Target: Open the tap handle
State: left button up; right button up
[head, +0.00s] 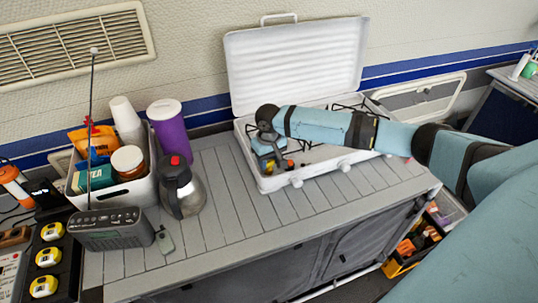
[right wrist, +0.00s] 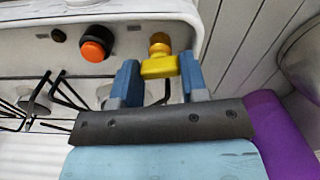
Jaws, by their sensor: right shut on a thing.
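The tap handle (right wrist: 158,67) is a small yellow piece with a brass-coloured round fitting beside it, at the wall of the white camp stove (head: 267,184). My right gripper (right wrist: 160,75) has its blue fingers on either side of the handle and is shut on it. In the head view my right gripper (head: 270,157) is over the left end of the open stove, and my wrist and fingers hide the handle there. My left gripper is not in view.
An orange knob (right wrist: 95,46) sits near the tap on the stove. The raised lid (head: 296,65) stands behind. A coffee pot (head: 182,190), purple cup (head: 170,128), white bin (head: 143,190) and radio (head: 110,232) are to the left. The front counter (head: 235,215) is mostly clear.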

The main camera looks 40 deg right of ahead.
jog(key=n+p, duration=0.1)
jog(key=p, duration=0.1)
jog(key=n+p, duration=0.1)
jog(key=n, duration=0.1)
jog(key=shift+r+n+p, duration=0.25)
jog(key=shift+n+p, duration=0.05)
jog(key=shift+p, duration=0.1)
jog(key=shift+n+p, duration=0.75)
jog(key=shift+n, duration=0.15)
jog(key=shift+n+p, duration=0.55)
jog(key=shift+n, duration=0.35)
jog(key=n+p, duration=0.1)
jog(key=n, duration=0.2)
jog(key=shift+f+n+p, duration=0.1)
jog(key=shift+n+p, duration=0.2)
jog(key=n+p, duration=0.1)
jog(key=n, duration=0.3)
jog(key=shift+f+n, duration=0.1)
jog(key=shift+n, duration=0.3)
jog(key=o, duration=0.9)
